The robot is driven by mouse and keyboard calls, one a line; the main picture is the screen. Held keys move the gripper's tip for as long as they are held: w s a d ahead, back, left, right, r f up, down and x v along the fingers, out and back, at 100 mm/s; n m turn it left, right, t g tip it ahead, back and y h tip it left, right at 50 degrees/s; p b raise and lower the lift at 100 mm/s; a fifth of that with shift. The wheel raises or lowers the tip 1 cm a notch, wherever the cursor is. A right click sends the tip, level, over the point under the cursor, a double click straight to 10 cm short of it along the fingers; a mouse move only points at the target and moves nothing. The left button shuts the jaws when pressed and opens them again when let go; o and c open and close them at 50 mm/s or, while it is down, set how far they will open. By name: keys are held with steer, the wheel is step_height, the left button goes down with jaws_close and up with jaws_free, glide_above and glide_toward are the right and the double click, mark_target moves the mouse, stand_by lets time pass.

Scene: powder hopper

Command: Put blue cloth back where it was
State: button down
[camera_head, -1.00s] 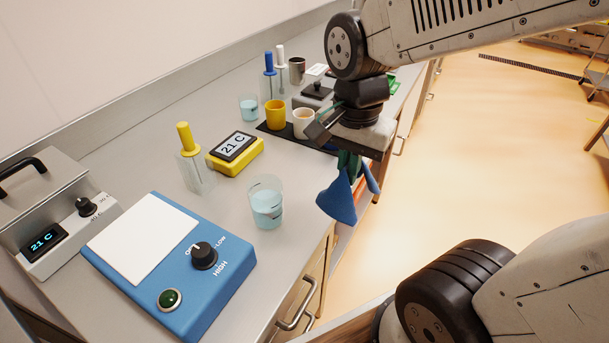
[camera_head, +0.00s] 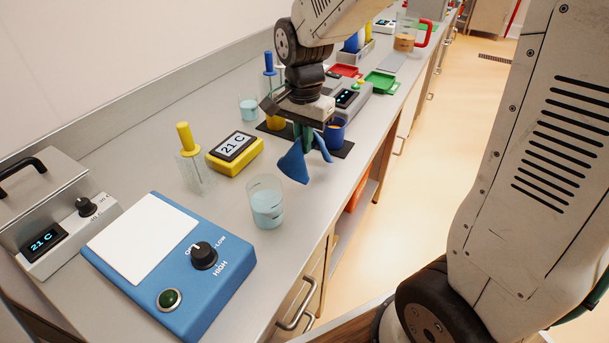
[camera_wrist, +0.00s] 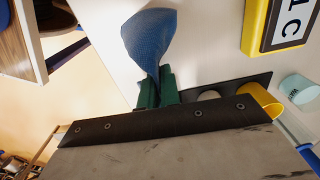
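The blue cloth (camera_head: 293,163) hangs from my gripper (camera_head: 308,138), bunched at the top and flaring into loose folds below. It appears to hang above the counter, behind the water beaker and in front of the dark mat (camera_head: 343,150). In the wrist view, the green fingers of my gripper (camera_wrist: 157,90) are closed on one end of the blue cloth (camera_wrist: 150,38), against the pale counter. I cannot tell how far the cloth is above the surface.
A beaker of water (camera_head: 267,205) stands close in front. A yellow thermometer box (camera_head: 236,155) is to the left. A yellow mug (camera_head: 276,123) and a blue mug (camera_head: 334,132) stand on the mat. The blue hot plate (camera_head: 170,262) fills the near counter. The counter edge is at right.

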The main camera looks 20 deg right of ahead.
steer(key=shift+f, duration=0.65)
steer(key=c, duration=0.9)
jaws_free()
step_height(320, 180, up, 8)
